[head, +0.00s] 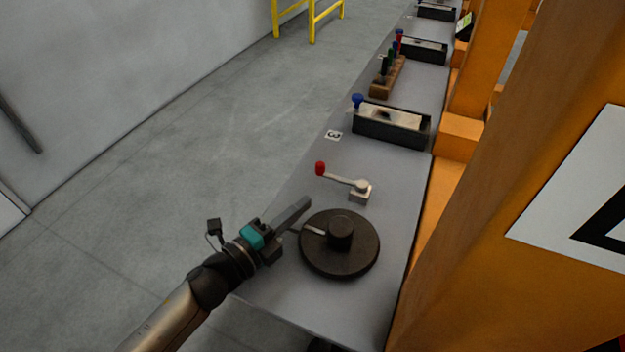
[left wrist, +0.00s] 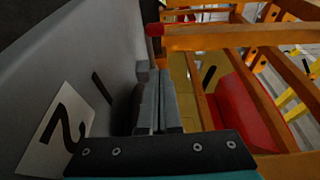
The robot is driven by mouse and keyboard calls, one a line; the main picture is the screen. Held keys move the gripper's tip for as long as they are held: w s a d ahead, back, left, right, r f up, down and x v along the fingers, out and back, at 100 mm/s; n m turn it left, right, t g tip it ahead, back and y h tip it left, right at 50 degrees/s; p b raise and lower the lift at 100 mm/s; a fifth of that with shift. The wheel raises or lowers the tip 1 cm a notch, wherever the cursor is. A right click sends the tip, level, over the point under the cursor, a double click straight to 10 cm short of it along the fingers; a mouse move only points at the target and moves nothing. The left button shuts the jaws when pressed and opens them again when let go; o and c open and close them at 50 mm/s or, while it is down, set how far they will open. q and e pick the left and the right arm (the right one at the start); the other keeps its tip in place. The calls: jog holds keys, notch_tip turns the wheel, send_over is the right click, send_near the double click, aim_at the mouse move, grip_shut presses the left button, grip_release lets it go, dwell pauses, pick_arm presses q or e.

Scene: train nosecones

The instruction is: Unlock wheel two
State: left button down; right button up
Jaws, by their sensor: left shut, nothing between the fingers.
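A dark round wheel (head: 362,258) with a raised hub (head: 341,232) lies flat on the grey bench in the head view. A thin pale bar (head: 313,231) sticks out from the hub toward the left. Behind the wheel is a crank lever (head: 340,180) with a red knob (head: 320,168) and a metal base. My left gripper (head: 307,203) is shut and empty, by the wheel's upper left edge; I cannot tell if it touches. Its fingers also show in the left wrist view (left wrist: 158,108). A white label reading 2 (left wrist: 58,128) is beside them. My right gripper is not in view.
A dark box with a blue knob (head: 392,123), a label reading 3 (head: 333,135) and a wooden block with coloured pegs (head: 388,78) stand farther along the bench (head: 300,290). An orange structure (head: 540,170) lines the right. The floor at left is open.

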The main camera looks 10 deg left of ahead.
pick_arm(q)
jog(key=x, duration=0.4)
jog(key=shift+w+d, duration=0.1)
jog(key=shift+w, duration=0.05)
jog(key=w, duration=0.1)
jog(key=w+a, duration=0.1)
jog(key=shift+w, duration=0.4)
jog(key=shift+w+a, duration=0.1)
jog(key=shift+w, duration=0.3)
jog(key=shift+w, duration=0.1)
